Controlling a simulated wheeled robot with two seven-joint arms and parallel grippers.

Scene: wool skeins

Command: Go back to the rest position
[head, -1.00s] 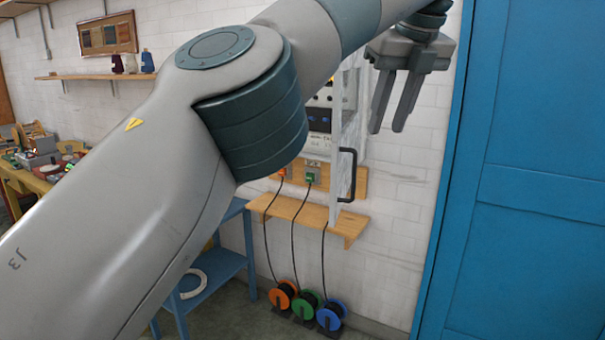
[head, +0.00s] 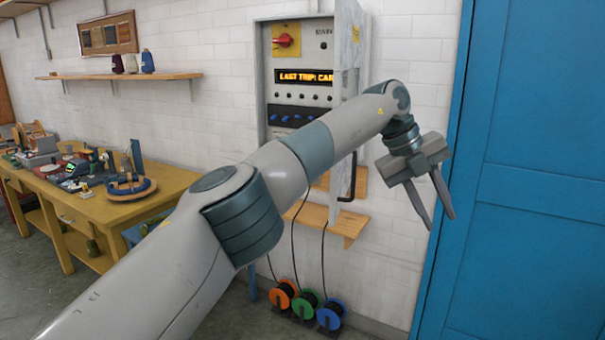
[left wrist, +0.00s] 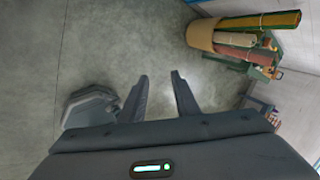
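My left arm reaches across the head view from the lower left. Its gripper (head: 442,208) hangs in front of the white wall beside the blue door, with its fingers pointing down. The fingers are apart and nothing is between them. In the left wrist view the same gripper (left wrist: 161,85) shows two separated fingers over bare grey floor. My right gripper is not in view.
A control cabinet (head: 262,75) with its door open is on the wall behind my arm. A small wooden shelf (head: 352,228) and several cable reels (head: 330,315) are below. A yellow workbench (head: 110,215) stands left. A bin of rolls (left wrist: 205,38) shows in the wrist view.

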